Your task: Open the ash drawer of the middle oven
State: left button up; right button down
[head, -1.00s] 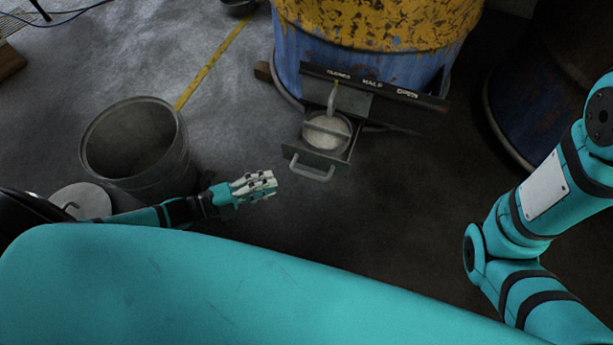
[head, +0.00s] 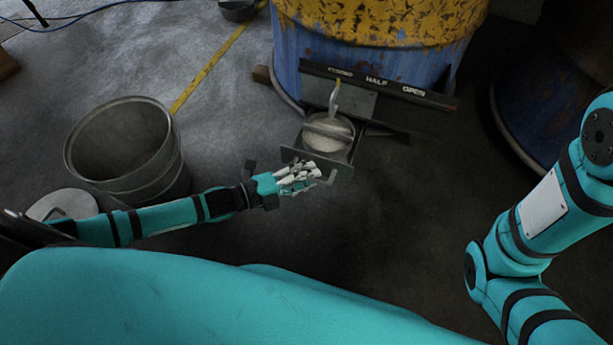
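The middle oven is a blue and yellow barrel (head: 375,45) with flaking paint at the top centre. Its ash drawer (head: 290,155) stands out from the barrel's base, with a round greyish container (head: 328,140) in it. My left gripper (head: 312,177) is at the drawer's front, with its pale fingers over the place of the handle. The fingers hide most of the handle, and I cannot tell if they grip it. My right arm is at the right edge; its gripper is out of view.
A damper plate (head: 375,82) marked HALF and OPEN, with an upright lever (head: 334,98), is above the drawer. A metal bucket (head: 125,150) and a round lid (head: 62,204) are on the left. Another barrel (head: 545,110) stands at right. Floor in front of the drawer is clear.

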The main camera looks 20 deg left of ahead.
pick_arm(q)
grip_shut()
jog(key=s+p, duration=0.5)
jog(key=s, duration=0.3)
jog(key=shift+s+a+f+p, duration=0.2)
jog(key=shift+s+a+p, duration=0.05)
jog(key=shift+p, duration=0.05)
jog(key=shift+c, duration=0.3)
grip_release()
jog(key=shift+o, duration=0.8)
jog(key=shift+r, duration=0.1)
